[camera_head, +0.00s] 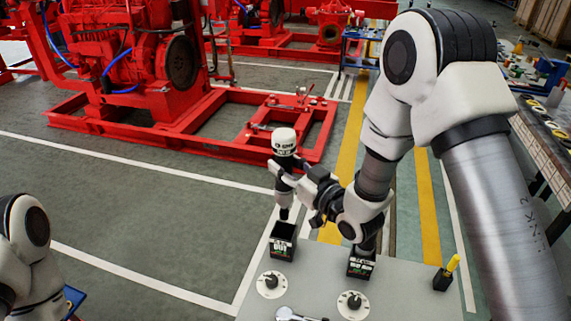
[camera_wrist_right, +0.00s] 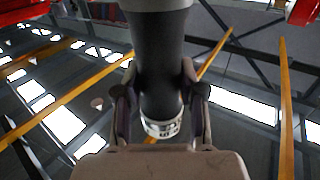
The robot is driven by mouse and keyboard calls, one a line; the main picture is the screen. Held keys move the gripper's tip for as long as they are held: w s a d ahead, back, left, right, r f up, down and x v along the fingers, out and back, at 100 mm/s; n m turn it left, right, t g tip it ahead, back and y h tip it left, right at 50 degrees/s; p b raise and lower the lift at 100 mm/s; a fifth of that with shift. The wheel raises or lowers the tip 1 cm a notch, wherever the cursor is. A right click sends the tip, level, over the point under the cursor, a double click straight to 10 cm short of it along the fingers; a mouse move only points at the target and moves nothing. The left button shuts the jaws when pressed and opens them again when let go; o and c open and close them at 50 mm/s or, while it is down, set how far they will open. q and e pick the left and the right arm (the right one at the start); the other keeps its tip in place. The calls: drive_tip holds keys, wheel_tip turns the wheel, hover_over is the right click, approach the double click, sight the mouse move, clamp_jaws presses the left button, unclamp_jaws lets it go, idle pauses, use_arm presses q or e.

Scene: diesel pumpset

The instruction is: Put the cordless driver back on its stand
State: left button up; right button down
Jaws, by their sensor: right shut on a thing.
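The cordless driver (camera_head: 284,143) has a white labelled top, a dark middle and a pale lower part with a black tip. My right gripper (camera_head: 294,180) is shut on it and holds it roughly upright. In the right wrist view the driver's dark grip (camera_wrist_right: 160,75) stands between the two fingers (camera_wrist_right: 160,105). Its lower end appears just above a black open-topped box with a white and green label (camera_head: 283,240), likely the stand. I cannot tell whether they touch. A similar box (camera_head: 361,264) stands to the right, partly hidden by my right arm. My left gripper is out of view.
The grey tabletop (camera_head: 410,295) carries two round plates with black knobs (camera_head: 270,283) (camera_head: 352,303), a wrench (camera_head: 295,315) at the front edge and a yellow-handled tool in a black holder (camera_head: 447,270). Red pump machinery (camera_head: 190,125) stands on the floor beyond.

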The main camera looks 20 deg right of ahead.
sight(287, 213)
wheel_tip(287, 213, down, 13)
drive_tip(key=b, duration=1)
drive_tip(key=shift+a+r+b, duration=0.1)
drive_tip(key=shift+r+b, duration=0.05)
drive_tip(key=shift+b, duration=0.25)
drive_tip(key=shift+r, duration=0.1)
drive_tip(key=shift+f+b, duration=1)
drive_tip(key=shift+f, duration=0.05)
idle(0.4)
drive_tip(key=c, duration=0.6)
unclamp_jaws()
drive_tip(key=shift+s, duration=0.1)
